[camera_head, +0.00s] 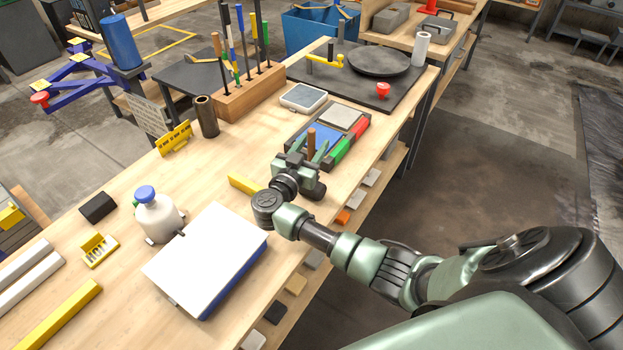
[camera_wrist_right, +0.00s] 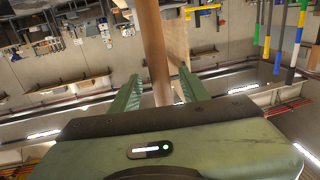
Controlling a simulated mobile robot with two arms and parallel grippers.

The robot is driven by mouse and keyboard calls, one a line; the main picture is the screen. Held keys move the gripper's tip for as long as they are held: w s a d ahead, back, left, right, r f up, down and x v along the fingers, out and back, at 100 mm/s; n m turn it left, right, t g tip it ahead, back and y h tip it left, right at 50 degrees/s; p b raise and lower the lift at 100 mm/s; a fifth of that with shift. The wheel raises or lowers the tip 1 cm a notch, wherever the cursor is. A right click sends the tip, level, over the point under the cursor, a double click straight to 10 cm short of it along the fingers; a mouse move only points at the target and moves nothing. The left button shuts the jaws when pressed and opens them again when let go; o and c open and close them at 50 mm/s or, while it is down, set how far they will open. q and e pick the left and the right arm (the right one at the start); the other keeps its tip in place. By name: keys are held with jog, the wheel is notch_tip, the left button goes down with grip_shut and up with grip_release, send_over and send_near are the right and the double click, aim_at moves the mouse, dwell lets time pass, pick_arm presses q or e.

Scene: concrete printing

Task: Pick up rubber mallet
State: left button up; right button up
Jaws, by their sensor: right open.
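The mallet's wooden handle (camera_head: 311,139) stands upright near the right edge of the workbench. It also shows in the right wrist view (camera_wrist_right: 152,40) as a brown shaft between the two green fingers. My right gripper (camera_head: 306,147) is open around the handle, with a finger on either side; it also shows in the wrist view (camera_wrist_right: 158,78). Gaps show between fingers and handle in the wrist view. My left gripper is not in view.
Behind my gripper lies a tray with a blue pad and red and green blocks (camera_head: 341,150). A white-topped book or box (camera_head: 207,254), a white bottle (camera_head: 158,217) and a yellow bar (camera_head: 245,185) lie to the left. A wooden tool block (camera_head: 250,92) stands farther back.

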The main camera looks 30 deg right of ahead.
jog(key=shift+x, duration=1.5)
jog(key=shift+w+a, duration=0.1)
jog(key=shift+a, duration=0.05)
grip_shut()
